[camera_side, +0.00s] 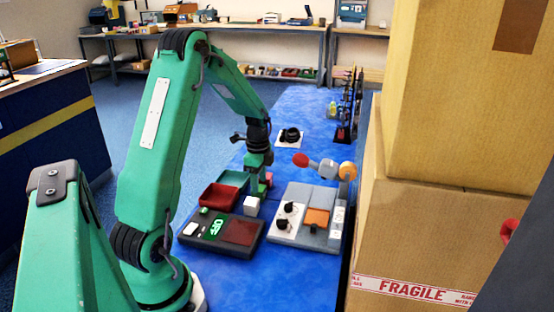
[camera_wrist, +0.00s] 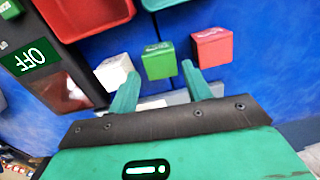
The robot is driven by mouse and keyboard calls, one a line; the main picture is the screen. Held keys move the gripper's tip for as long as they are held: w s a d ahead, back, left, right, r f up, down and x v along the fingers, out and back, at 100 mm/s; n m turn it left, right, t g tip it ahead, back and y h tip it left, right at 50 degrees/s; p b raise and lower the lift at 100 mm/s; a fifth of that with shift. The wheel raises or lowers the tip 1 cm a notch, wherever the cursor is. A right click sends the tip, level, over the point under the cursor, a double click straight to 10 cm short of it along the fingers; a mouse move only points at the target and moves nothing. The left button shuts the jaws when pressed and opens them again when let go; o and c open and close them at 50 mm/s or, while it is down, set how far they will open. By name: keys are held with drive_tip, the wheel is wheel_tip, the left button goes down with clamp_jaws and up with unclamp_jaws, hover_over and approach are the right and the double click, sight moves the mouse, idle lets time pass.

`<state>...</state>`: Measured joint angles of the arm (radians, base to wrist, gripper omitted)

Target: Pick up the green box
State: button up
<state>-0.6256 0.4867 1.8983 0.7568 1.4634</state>
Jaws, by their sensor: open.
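The green box (camera_wrist: 158,61) sits on the blue surface in the wrist view, between a white box (camera_wrist: 114,72) on its left and a red box (camera_wrist: 211,47) on its right. My gripper (camera_wrist: 160,70) is open, with the green box just past and between its fingertips; I cannot tell whether they touch it. The left finger is close to the white box and the right finger is close to the red box. In the side view my gripper (camera_side: 256,184) is low over the table, and the green box is largely hidden there.
A red tray (camera_wrist: 85,20) and a teal tray lie beyond the boxes. A panel with an OFF display (camera_side: 220,230) and a grey panel with black knobs (camera_side: 306,216) are close by. Large cartons (camera_side: 430,230) stand at the right.

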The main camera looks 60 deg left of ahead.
drive_tip(key=shift+a+f, duration=0.1)
drive_tip(key=shift+f, duration=1.95)
drive_tip(key=c, duration=0.8)
drive_tip(key=shift+o, duration=0.2)
drive_tip(key=shift+r, duration=0.15)
drive_tip(key=shift+r, duration=0.55)
drive_tip(key=r, duration=0.3)
drive_tip(key=shift+d+r, duration=0.1)
drive_tip(key=shift+d, duration=0.25)
drive_tip(key=w+d+r, duration=0.1)
drive_tip(key=d+r, duration=0.5)
drive_tip(key=d, duration=0.5)
drive_tip(key=shift+r, duration=0.2)
